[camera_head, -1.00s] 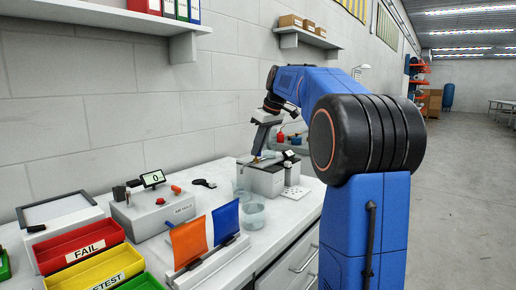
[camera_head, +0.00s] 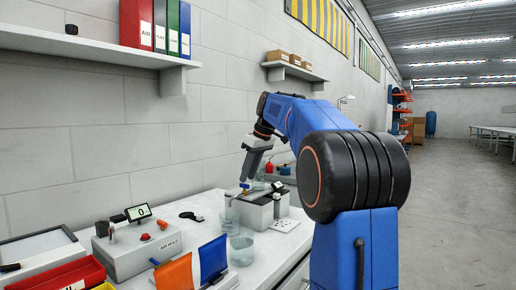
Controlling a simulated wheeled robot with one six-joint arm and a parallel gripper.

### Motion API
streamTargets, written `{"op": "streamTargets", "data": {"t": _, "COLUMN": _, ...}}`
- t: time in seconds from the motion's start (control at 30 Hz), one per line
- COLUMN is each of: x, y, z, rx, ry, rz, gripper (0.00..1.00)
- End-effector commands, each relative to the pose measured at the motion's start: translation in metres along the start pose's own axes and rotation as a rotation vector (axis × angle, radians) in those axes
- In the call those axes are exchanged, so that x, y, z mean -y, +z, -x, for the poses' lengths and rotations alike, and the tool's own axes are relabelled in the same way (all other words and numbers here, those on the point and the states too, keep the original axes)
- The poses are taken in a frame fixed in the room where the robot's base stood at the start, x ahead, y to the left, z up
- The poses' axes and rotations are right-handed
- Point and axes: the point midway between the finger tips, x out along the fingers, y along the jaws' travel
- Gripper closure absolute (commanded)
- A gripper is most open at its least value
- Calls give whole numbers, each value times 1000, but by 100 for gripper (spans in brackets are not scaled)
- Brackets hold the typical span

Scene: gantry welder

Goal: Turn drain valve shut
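My gripper (camera_head: 246,178) points down over a grey box-shaped tank (camera_head: 254,212) on the white bench. My blue arm covers the area to the right of the tank.
Clear beakers (camera_head: 242,246) stand in front of the tank. An orange flag (camera_head: 174,273) and a blue flag (camera_head: 213,258) stand nearer. A grey control box (camera_head: 138,246) with a small display is at left. A shelf (camera_head: 90,51) with binders hangs above.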

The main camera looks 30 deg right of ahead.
Motion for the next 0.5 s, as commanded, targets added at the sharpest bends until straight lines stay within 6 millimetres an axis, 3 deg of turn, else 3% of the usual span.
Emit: {"op": "streamTargets", "data": {"t": 0.5, "x": -1, "y": 0, "z": 104, "rx": -2, "ry": 2, "rz": -1, "gripper": 72}}
